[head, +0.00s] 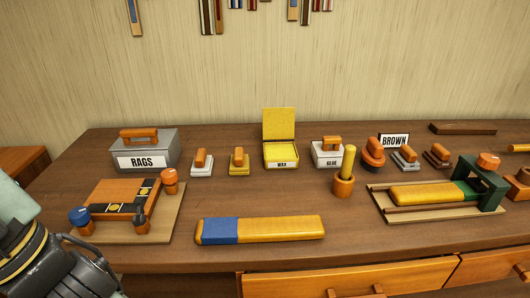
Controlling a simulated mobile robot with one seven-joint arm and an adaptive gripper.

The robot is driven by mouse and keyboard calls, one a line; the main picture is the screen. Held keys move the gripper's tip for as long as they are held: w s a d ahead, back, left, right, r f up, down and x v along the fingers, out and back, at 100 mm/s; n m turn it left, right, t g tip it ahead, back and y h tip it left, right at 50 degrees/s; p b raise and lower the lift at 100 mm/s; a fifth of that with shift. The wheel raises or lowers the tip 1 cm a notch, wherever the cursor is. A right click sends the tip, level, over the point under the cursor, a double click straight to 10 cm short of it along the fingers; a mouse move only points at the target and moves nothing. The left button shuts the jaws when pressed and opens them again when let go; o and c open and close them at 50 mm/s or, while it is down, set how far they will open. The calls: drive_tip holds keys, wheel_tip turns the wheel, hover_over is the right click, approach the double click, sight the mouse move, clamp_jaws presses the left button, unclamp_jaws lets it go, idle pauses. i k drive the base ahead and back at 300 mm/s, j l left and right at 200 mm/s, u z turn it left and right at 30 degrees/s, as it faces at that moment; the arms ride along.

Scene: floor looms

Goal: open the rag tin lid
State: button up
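The rag tin (146,160) is a grey box with a white label reading RAGS, at the back left of the bench. Its grey lid (163,139) is shut on top and carries an orange bar handle (139,134). Part of my arm shows at the lower left corner, in front of the bench and well apart from the tin. My gripper's fingertips cannot be made out.
An orange clamp-like block on a board (176,222) stands in front of the tin. A small white block with an orange grip (202,169) is right of it. An open yellow WAX tin (281,153), a GLUE tin (327,158) and a yellow-blue bar (275,228) lie further right.

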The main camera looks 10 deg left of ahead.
sight(143, 133)
drive_tip(key=k+l+u, duration=0.1)
drive_tip(key=u, duration=0.9)
